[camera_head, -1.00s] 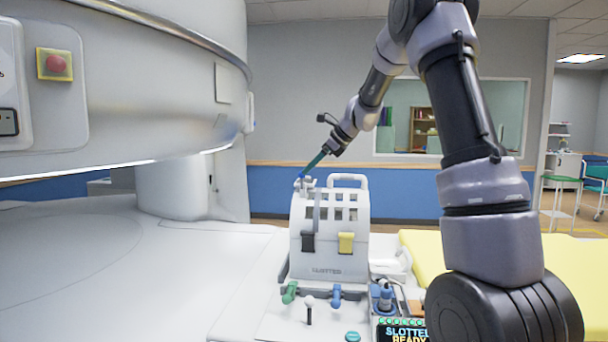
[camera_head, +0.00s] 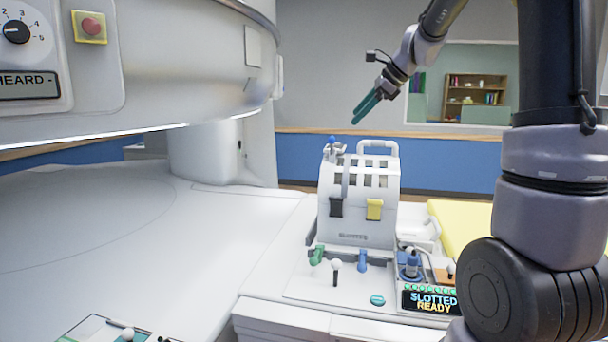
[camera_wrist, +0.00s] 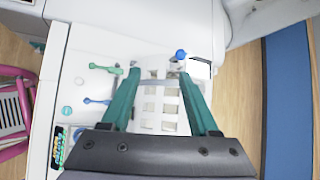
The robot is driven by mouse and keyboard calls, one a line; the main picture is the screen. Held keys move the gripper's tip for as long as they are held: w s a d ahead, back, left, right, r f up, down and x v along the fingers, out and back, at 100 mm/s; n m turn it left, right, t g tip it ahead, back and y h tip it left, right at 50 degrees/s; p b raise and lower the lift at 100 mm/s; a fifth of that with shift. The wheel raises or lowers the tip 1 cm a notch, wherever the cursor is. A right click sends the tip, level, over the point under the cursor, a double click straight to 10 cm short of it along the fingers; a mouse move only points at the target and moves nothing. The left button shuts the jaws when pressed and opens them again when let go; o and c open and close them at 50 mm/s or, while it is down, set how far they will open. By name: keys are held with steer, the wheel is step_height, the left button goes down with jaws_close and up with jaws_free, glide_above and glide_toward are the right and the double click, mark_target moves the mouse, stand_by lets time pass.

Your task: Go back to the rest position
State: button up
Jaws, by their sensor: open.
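My gripper (camera_head: 367,106) has teal fingers and hangs in the air above and to the right of the white slotted device. Its two fingers show apart in the wrist view (camera_wrist: 158,85), with nothing between them but the view down onto the device. The white slotted device (camera_head: 357,217) stands upright on the table, with a black latch, a yellow latch and a top handle. A blue-tipped plug (camera_head: 332,143) stands at its top left corner, apart from my gripper. The blue tip also shows in the wrist view (camera_wrist: 181,54).
The large white magnet (camera_head: 190,80) overhangs the left side. A panel before the device carries a green lever (camera_head: 317,255), a blue lever (camera_head: 362,261) and a display (camera_head: 431,302) reading "SLOTTED READY". A yellow pad (camera_head: 460,227) lies at right. The air around my gripper is clear.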

steer(key=s+d+f+n+h, duration=0.1)
steer(key=s+n+h, duration=0.1)
steer(key=s+n, duration=0.6)
steer(key=s+d+f+n+t+h, duration=0.1)
steer(key=s+n, duration=0.6)
steer(key=s, duration=1.5)
steer(key=shift+d+f+n+h, duration=0.25)
steer(key=shift+d+n+h, duration=0.2)
steer(key=shift+h, duration=0.35)
